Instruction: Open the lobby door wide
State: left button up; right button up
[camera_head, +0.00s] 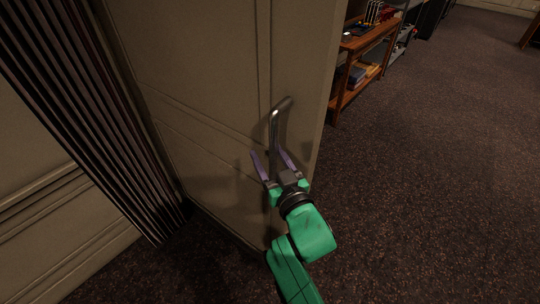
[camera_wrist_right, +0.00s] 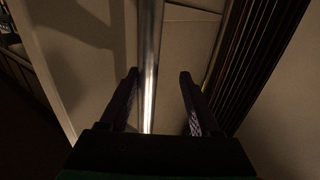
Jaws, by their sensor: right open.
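The lobby door (camera_head: 215,85) is a beige panelled door that stands at an angle in the head view, with its free edge toward the right. A metal bar handle (camera_head: 275,130) is on its face near that edge. My right gripper (camera_head: 270,153) is open at the handle, with its two purple fingers on either side of the bar's lower part. In the right wrist view the shiny handle (camera_wrist_right: 151,70) runs between the open fingers (camera_wrist_right: 158,75), closer to the left finger. I cannot tell whether a finger touches it. My left gripper is not in view.
A dark pleated curtain (camera_head: 85,110) hangs left of the door beside a beige panelled wall (camera_head: 35,205). A wooden shelf unit (camera_head: 345,95) with books and boxes stands beyond the door's free edge. Dark carpet (camera_head: 430,190) lies open on the right.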

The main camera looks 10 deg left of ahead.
jog(key=shift+d+f, duration=0.1)
jog(key=shift+f, duration=0.05)
dwell(0.6)
jog(key=shift+s, duration=0.2)
jog(key=p+v, duration=0.1)
jog(key=v, duration=1.3)
jog(key=shift+d, duration=0.15)
jog(key=shift+f, duration=0.1)
